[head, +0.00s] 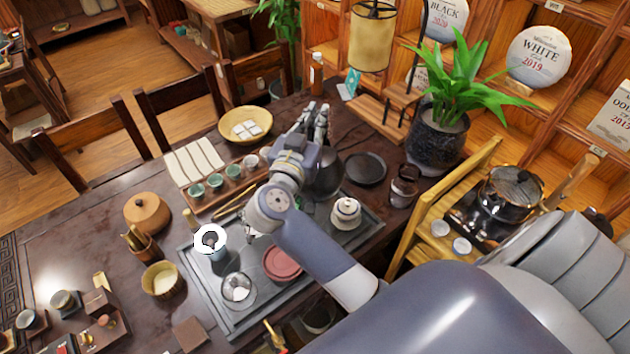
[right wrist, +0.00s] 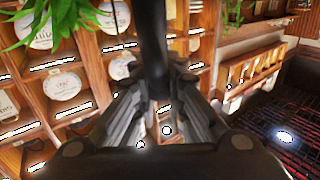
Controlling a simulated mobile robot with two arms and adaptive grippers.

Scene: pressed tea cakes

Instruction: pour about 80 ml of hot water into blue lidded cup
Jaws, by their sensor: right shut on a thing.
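My right gripper (head: 315,120) is over the far side of the tea tray (head: 215,312). In the right wrist view its fingers (right wrist: 163,100) are closed around a black upright bar, which looks like a kettle handle (right wrist: 153,45). A dark rounded kettle (head: 326,178) shows just beside the gripper in the head view, partly hidden by my arm; whether its base touches anything is unclear. My left gripper is not in view.
The tray also carries a white lidded pot (head: 346,212), a reddish round dish (head: 283,264) and a glass vessel (head: 238,289). Several green cups (head: 215,181) stand behind. A dark round plate (head: 365,168) and a potted plant (head: 437,135) are at right.

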